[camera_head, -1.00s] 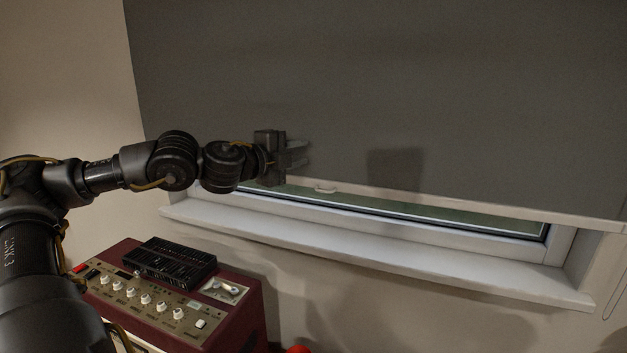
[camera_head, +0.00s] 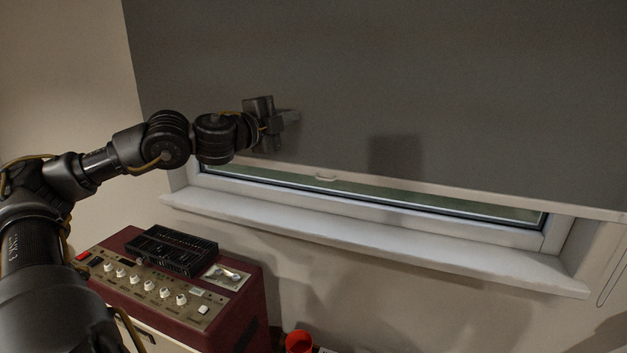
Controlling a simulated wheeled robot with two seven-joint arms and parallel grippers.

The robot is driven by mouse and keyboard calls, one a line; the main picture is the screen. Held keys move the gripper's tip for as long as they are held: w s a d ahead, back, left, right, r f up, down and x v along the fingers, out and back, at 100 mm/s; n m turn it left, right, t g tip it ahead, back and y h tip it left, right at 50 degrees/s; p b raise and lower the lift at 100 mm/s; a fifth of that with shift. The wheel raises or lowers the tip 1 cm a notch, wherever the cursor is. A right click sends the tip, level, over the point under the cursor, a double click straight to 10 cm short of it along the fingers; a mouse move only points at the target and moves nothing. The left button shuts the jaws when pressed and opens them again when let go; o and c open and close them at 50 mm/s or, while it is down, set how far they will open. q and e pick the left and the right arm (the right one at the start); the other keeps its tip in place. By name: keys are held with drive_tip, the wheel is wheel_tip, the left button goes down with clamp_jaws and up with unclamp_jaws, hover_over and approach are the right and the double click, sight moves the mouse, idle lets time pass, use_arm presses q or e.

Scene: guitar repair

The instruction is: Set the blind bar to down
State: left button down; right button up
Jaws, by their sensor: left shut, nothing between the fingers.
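The grey roller blind (camera_head: 450,100) covers most of the window. Its pale bottom bar (camera_head: 440,187) hangs a little above the sill, with a strip of glass showing below it. A small pull tab (camera_head: 326,178) sits on the bar. My left gripper (camera_head: 290,118) is shut and empty in front of the blind, above the bar and up-left of the tab. I cannot tell whether it touches the fabric. My right gripper is out of view.
The white window sill (camera_head: 380,244) runs below the blind. A dark red amplifier (camera_head: 225,318) with knobs stands at lower left, with a black slotted tray (camera_head: 172,250) on top. A red container (camera_head: 299,342) shows at the bottom. A cord (camera_head: 612,278) hangs at the right.

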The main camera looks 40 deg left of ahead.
use_arm(q)
drive_tip(key=shift+d, duration=0.1)
idle(0.8)
drive_tip(key=c, duration=1.6)
unclamp_jaws()
drive_tip(key=shift+o, duration=0.2)
drive_tip(key=shift+s, duration=0.1)
drive_tip(key=s+b, duration=0.8)
drive_tip(key=s, duration=0.2)
drive_tip(key=shift+s+f+b, duration=0.2)
drive_tip(key=shift+s+b, duration=0.15)
drive_tip(key=shift+b, duration=0.05)
